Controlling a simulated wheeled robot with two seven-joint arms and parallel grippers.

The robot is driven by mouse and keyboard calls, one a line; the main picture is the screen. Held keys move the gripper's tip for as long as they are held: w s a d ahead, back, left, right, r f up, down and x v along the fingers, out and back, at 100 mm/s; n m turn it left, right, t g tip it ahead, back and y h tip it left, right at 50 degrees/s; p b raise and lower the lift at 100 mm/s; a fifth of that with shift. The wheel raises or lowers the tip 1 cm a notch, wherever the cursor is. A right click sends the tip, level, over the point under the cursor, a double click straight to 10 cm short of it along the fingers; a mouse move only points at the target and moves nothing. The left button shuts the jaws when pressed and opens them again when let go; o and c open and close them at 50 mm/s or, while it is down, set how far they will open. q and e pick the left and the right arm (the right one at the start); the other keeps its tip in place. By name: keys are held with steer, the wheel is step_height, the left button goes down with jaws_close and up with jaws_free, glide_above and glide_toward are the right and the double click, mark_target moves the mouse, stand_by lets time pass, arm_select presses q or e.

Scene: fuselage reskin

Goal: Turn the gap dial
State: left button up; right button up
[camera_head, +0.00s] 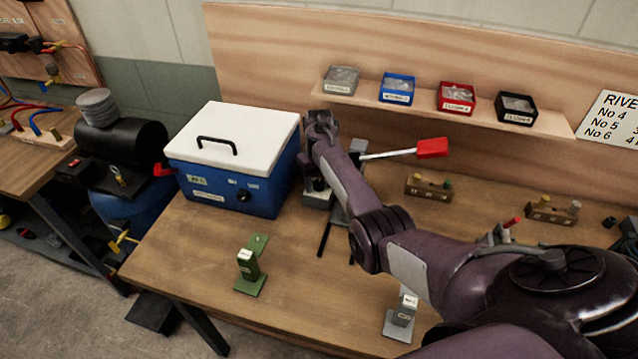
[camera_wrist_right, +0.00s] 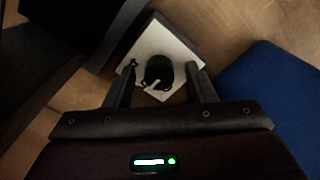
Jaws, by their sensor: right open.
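The gap dial (camera_wrist_right: 158,72) is a round black knob with a pale pointer mark, on a white-faced plate (camera_wrist_right: 148,48), in the right wrist view. My right gripper (camera_wrist_right: 160,74) is open, with one finger on each side of the knob. Small gaps seem to show between the fingers and the knob; I cannot tell how deep the fingers reach. In the head view my right arm reaches to the bench tool with a red-handled lever (camera_head: 432,148), and the dial is hidden there. My left gripper is not in view.
A blue box with a white lid (camera_head: 232,135) stands just left of the right gripper. Green (camera_head: 250,268) and grey (camera_head: 402,318) stands are nearer the front edge of the wooden bench (camera_head: 195,275). A shelf (camera_head: 450,108) with small bins is behind.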

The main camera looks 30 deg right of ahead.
steer(key=c, duration=0.8)
steer(key=shift+c, duration=0.8)
steer(key=shift+m, duration=0.3)
steer(key=shift+r+m+p, duration=0.15)
steer(key=shift+m+p, duration=0.4)
steer(key=shift+m, duration=0.45)
steer(key=m, duration=0.2)
steer(key=shift+m+p, duration=0.35)
steer(key=shift+m, duration=0.05)
steer(key=m, duration=0.3)
steer(key=shift+m, duration=1.7)
